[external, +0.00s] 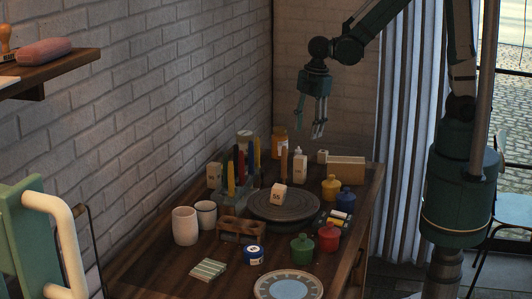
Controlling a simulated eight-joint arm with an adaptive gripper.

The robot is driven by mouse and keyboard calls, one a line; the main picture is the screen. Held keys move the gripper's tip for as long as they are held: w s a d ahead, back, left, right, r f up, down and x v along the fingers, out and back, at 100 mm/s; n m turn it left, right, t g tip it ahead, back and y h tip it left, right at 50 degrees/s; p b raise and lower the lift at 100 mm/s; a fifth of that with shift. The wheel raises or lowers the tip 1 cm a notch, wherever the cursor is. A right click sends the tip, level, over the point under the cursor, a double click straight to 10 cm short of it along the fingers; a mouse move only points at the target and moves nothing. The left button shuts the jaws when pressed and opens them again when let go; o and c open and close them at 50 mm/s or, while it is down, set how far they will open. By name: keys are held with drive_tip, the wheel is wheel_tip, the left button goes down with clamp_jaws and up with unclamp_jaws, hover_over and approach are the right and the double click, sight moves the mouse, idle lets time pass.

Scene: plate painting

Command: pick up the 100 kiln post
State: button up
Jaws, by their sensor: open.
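My gripper (318,128) hangs in the air above the back right of the table, pointing down. Its fingers look apart, with nothing between them. A cream block marked 55 (278,194) stands on the dark round turntable (297,211). Another cream block (214,176) stands at the back left by the brick wall; its dark mark is too small to read. A small pale block (322,156) is at the back right, below my gripper. I cannot read 100 on any block, so I cannot tell which is the 100 kiln post.
A clear holder with tall coloured sticks (241,188) stands left of the turntable. White cups (185,226), a wooden rack (241,230), yellow (331,188), red (329,237) and green (302,249) bottles and a decorated plate (288,286) crowd the table. A wooden box (346,169) is back right.

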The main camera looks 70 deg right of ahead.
sight(300, 157)
drive_tip(key=a+f+n, duration=0.1)
drive_tip(key=f, duration=0.2)
drive_tip(key=w+a+f+n+g, duration=0.1)
drive_tip(key=f, duration=0.2)
drive_tip(key=a+f+n+b, duration=0.1)
drive_tip(key=f, duration=0.1)
drive_tip(key=shift+w+a+f, duration=0.15)
drive_tip(key=shift+w+f, duration=0.2)
drive_tip(key=shift+f, duration=0.05)
drive_tip(key=shift+f, duration=0.1)
drive_tip(key=shift+f, duration=1.2)
drive_tip(key=shift+f, duration=0.1)
drive_tip(key=shift+f+b, duration=0.7)
drive_tip(key=shift+f, duration=1.8)
drive_tip(key=c, duration=1.1)
